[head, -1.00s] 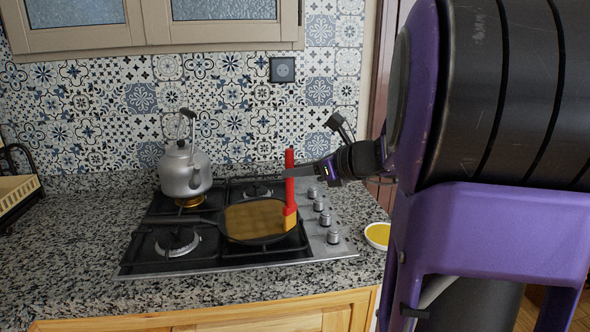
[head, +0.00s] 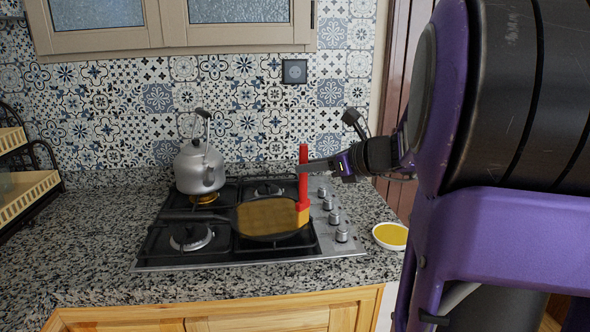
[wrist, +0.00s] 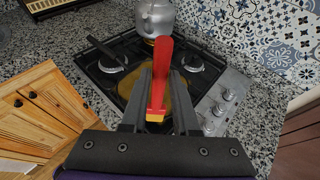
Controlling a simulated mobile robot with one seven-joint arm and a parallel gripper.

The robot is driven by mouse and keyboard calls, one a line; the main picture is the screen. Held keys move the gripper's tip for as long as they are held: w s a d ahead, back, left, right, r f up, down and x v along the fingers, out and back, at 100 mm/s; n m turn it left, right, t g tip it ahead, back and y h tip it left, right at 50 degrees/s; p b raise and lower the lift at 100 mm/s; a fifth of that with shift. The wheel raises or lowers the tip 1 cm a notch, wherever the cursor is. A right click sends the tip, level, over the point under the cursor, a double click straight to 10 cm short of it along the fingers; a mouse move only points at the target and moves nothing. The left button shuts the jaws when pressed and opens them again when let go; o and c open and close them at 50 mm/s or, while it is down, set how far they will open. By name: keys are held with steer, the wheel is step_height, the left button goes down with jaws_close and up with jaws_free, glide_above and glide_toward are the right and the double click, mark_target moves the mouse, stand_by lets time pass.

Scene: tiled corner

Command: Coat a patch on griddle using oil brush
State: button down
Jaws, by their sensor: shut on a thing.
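The oil brush (head: 303,172) has a red handle and a yellow-orange head. My gripper (head: 303,165) is shut on its handle and holds it upright. The brush head is at the right side of the round griddle (head: 262,218), which sits on the stove with its handle to the left. The griddle's surface looks golden brown. In the wrist view the red brush (wrist: 162,75) stands between my fingers (wrist: 160,105), over the griddle. I cannot tell for sure whether the bristles touch the surface. A white bowl of yellow oil (head: 391,236) stands on the counter to the right.
The gas stove (head: 170,262) has black grates and several knobs (head: 334,217) along its right side. A grey kettle (head: 199,167) stands on the back left burner. A cream rack (head: 30,193) is at the far left. The granite counter's front (head: 200,286) is clear.

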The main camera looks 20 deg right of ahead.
step_height(320, 180, up, 6)
steer(key=p, duration=0.5)
steer(key=shift+w, duration=0.1)
stand_by(0.4)
